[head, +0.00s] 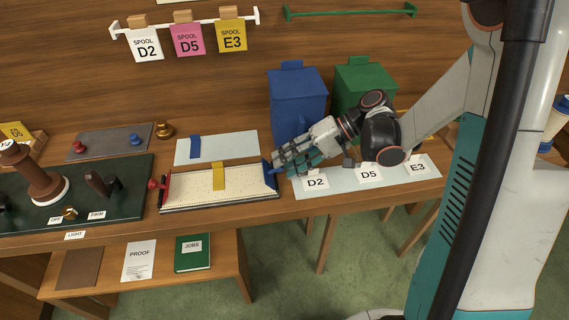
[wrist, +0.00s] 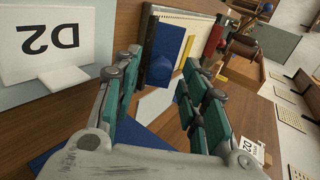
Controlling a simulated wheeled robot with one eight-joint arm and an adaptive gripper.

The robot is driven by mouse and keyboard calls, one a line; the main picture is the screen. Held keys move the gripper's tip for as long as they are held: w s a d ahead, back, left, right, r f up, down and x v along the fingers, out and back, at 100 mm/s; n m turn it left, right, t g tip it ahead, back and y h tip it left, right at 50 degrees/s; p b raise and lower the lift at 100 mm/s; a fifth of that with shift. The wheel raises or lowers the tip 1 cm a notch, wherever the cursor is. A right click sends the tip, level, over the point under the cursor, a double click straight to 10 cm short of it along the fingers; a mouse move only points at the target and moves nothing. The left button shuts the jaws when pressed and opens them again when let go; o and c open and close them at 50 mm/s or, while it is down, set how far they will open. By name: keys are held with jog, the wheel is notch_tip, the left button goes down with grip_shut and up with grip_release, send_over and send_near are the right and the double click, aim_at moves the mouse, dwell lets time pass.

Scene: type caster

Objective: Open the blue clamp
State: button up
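The blue clamp (head: 269,176) is at the right end of the cream tray (head: 240,183), which lies on the bench. My gripper (head: 281,163) is just right of the clamp, with its fingertips close to it and partly hiding it in the head view. In the wrist view the clamp shows as a blue panel (wrist: 166,46) ahead, between the fingertips. My gripper (wrist: 160,64) is open, its fingers apart with nothing held between them. I cannot tell whether a fingertip touches the clamp.
A red clamp (head: 163,188) is at the tray's left end and a yellow strip (head: 218,176) crosses the tray. A blue bin (head: 297,92) and a green bin (head: 364,84) stand behind my gripper. A D2 card (head: 316,182) stands close to its right.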

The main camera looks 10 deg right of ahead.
jog(key=v, duration=1)
jog(key=shift+d, duration=0.15)
jog(key=shift+r, duration=0.1)
